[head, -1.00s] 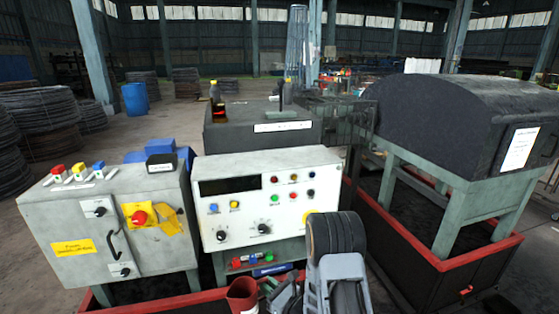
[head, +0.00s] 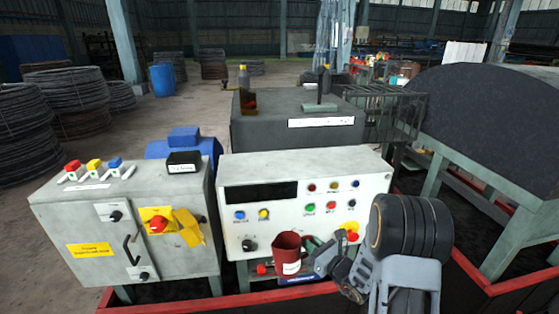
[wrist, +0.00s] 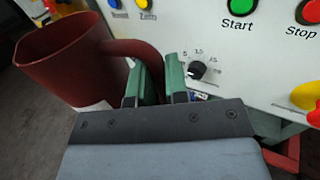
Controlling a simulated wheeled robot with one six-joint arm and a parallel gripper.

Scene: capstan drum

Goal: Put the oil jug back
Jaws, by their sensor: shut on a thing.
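The oil jug is a dark red open-topped jug (head: 287,254) with a white label. It is held upright in front of the white control panel (head: 290,170). My gripper (head: 315,250) is to the right of the jug. In the wrist view my gripper's green fingers (wrist: 157,82) are closed on the handle of the jug (wrist: 65,60), which extends to the left of them. The jug's underside and base are hidden in the wrist view.
A grey cabinet (head: 120,220) with a red knob stands left of the panel. A dark box (head: 275,128) behind the panel carries an amber bottle (head: 248,95). A red-rimmed edge (head: 160,296) runs along the front. A dark drum cover (head: 490,120) stands on the right.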

